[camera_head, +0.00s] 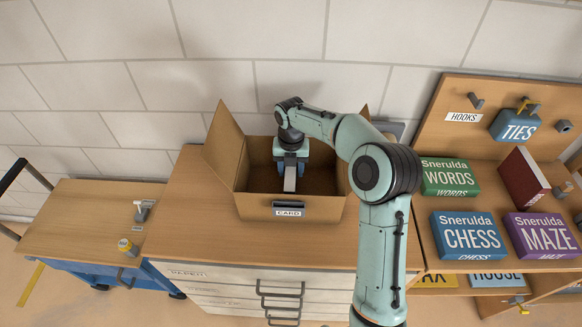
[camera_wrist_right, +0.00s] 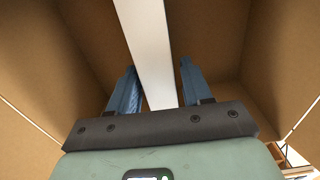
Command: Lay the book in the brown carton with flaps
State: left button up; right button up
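The brown carton with flaps (camera_head: 262,207) stands open on the wooden top of a drawer cabinet, with a CARD label on its front. My right gripper (camera_head: 290,170) reaches down inside it. A narrow pale strip, seemingly the book's edge (camera_head: 290,183), is between its blue fingers. In the right wrist view the book (camera_wrist_right: 150,45) runs between the fingertips (camera_wrist_right: 158,75) at a slant. It lies close to the left finger, with a small gap at the right finger, so the gripper looks open around it. The book's cover and its contact with the carton floor are hidden. My left gripper is out of view.
The cabinet top (camera_head: 190,235) is bare left of the carton. A blue cart (camera_head: 80,215) with a wooden top holds a small tool and a yellow tape. At right, a shelf holds several game boxes and a dark red book-like block (camera_head: 522,180). A wall is behind.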

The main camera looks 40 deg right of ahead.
jog(key=shift+o, duration=0.5)
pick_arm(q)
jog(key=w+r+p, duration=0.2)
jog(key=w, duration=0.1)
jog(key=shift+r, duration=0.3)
pick_arm(e)
notch_tip(320, 180, up, 12)
jog(key=shift+r, duration=0.15)
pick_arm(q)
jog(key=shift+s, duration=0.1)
pick_arm(e)
jog(key=shift+s, duration=0.1)
